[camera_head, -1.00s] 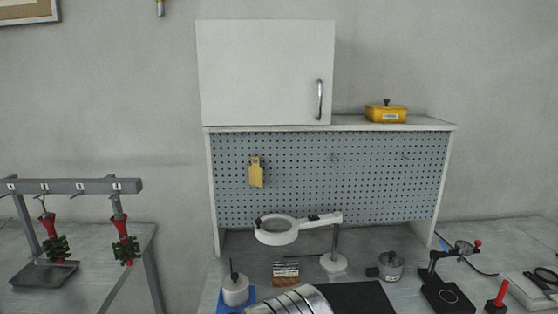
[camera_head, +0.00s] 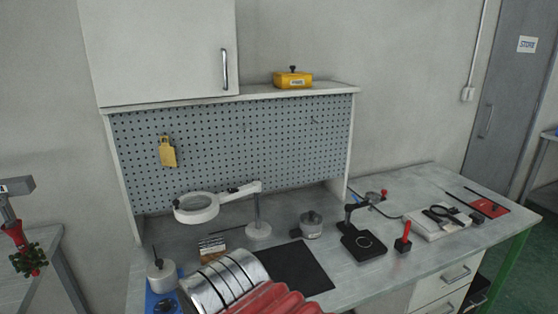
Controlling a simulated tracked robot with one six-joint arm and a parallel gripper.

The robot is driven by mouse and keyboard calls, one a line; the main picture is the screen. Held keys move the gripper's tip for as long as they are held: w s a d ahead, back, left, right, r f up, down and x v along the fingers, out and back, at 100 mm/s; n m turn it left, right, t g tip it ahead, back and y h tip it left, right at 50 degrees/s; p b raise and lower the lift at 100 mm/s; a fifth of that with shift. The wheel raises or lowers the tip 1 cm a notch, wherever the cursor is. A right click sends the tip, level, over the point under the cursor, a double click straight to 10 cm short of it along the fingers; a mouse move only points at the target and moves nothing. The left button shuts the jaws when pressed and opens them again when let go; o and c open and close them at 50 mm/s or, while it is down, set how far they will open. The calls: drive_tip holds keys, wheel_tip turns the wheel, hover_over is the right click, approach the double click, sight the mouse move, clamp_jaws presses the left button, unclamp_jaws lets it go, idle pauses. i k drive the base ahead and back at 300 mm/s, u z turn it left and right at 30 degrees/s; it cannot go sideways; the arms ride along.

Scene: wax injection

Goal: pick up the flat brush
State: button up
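I cannot pick out the flat brush with certainty. A flat yellow piece (camera_head: 167,153) with a narrow top hangs on the left of the pegboard above the bench; it is too small to tell whether it is a brush. A thin dark stick crosses a red mat or cloth (camera_head: 490,208) at the far right of the bench, and its kind is unclear too.
A yellow box (camera_head: 293,79) sits on the shelf.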

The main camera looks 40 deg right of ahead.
sight(445, 225)
drive_tip(key=z, duration=4.2)
